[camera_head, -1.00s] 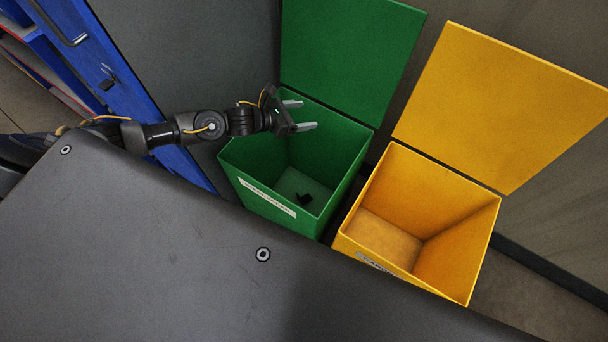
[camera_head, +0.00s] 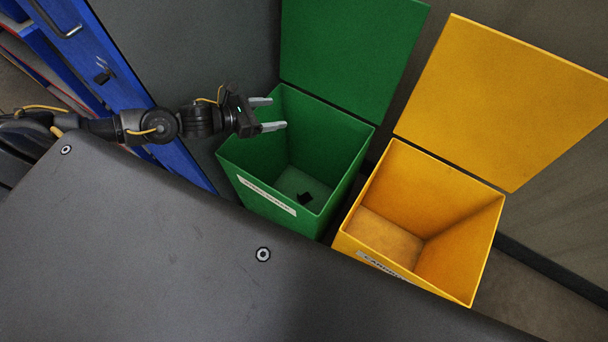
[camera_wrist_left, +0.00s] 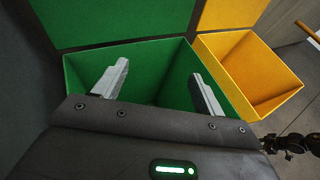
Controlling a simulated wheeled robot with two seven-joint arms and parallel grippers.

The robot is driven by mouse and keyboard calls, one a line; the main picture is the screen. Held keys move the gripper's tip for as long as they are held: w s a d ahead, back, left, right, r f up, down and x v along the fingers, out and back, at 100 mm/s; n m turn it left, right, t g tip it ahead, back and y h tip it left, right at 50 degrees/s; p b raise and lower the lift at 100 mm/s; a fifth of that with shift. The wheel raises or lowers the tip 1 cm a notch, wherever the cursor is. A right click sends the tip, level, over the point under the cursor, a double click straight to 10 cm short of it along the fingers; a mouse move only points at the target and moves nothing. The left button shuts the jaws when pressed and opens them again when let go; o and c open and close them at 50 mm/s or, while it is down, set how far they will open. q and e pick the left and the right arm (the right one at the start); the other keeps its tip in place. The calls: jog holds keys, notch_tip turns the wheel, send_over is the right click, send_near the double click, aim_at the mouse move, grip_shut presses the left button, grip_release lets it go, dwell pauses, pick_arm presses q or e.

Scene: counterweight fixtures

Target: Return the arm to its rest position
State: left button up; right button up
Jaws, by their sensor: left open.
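My left arm comes in from the left in the head view. Its gripper (camera_head: 272,114) is open and empty, with the two fingers apart over the left rim of the green bin (camera_head: 232,170). In the left wrist view the open fingers (camera_wrist_left: 158,84) show in front of the green bin (camera_wrist_left: 85,72), with nothing between them. My right gripper is not seen in the head view.
A yellow bin (camera_head: 470,240) with its lid (camera_head: 505,100) raised stands to the right of the green one and looks empty. The green lid (camera_head: 350,60) is also raised. A blue frame (camera_head: 110,75) stands at the left, close to my arm.

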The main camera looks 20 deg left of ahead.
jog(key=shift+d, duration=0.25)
